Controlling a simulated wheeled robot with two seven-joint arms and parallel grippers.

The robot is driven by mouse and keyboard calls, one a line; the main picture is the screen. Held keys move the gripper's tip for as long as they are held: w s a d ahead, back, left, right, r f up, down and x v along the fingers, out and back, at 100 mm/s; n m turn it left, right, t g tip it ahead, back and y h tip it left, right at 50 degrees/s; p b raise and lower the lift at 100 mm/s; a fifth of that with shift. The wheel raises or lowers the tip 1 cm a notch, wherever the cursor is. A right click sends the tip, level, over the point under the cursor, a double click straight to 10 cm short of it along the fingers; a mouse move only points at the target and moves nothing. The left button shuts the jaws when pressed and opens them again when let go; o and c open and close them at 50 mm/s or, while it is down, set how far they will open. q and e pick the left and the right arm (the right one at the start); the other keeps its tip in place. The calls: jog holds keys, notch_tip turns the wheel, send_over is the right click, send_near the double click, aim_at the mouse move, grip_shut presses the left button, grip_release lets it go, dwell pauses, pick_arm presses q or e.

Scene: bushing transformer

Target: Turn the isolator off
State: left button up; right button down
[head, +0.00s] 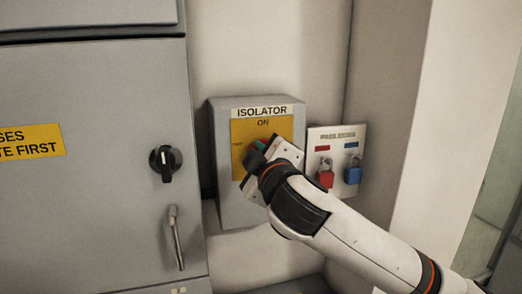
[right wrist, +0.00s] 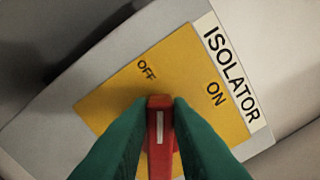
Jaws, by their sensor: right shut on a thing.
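The isolator is a grey box (head: 228,195) on the wall with a yellow plate (head: 246,128) and the label "ISOLATOR" (head: 262,111). In the right wrist view the yellow plate (right wrist: 185,70) carries "OFF" (right wrist: 147,70) and "ON" (right wrist: 215,94). A red handle with a white line (right wrist: 160,130) stands on the plate, its visible end between the two words. My right gripper (head: 259,147) is at the plate, its green fingers (right wrist: 160,108) shut on both sides of the red handle. In the head view my gripper hides the handle. My left gripper is not in view.
A white panel (head: 338,136) with a red padlock (head: 325,176) and a blue padlock (head: 352,174) is right of the isolator, close to my right arm. A grey cabinet (head: 95,215) with a black knob (head: 166,160) and a metal handle (head: 176,238) stands left.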

jog(key=shift+a+f+n+p, duration=0.1)
jog(key=shift+f+n, duration=0.2)
jog(key=shift+n, duration=0.85)
jog(key=shift+a+f+n+p, duration=0.15)
jog(key=shift+f+n, duration=0.1)
jog(key=shift+n, duration=0.85)
jog(key=shift+f+n+p, duration=0.1)
jog(key=shift+f+n, duration=0.2)
jog(key=shift+n, duration=0.85)
jog(key=c, duration=1.3)
grip_release()
jog(key=shift+s, duration=0.1)
jog(key=b+v, duration=0.4)
jog(key=v, duration=0.8)
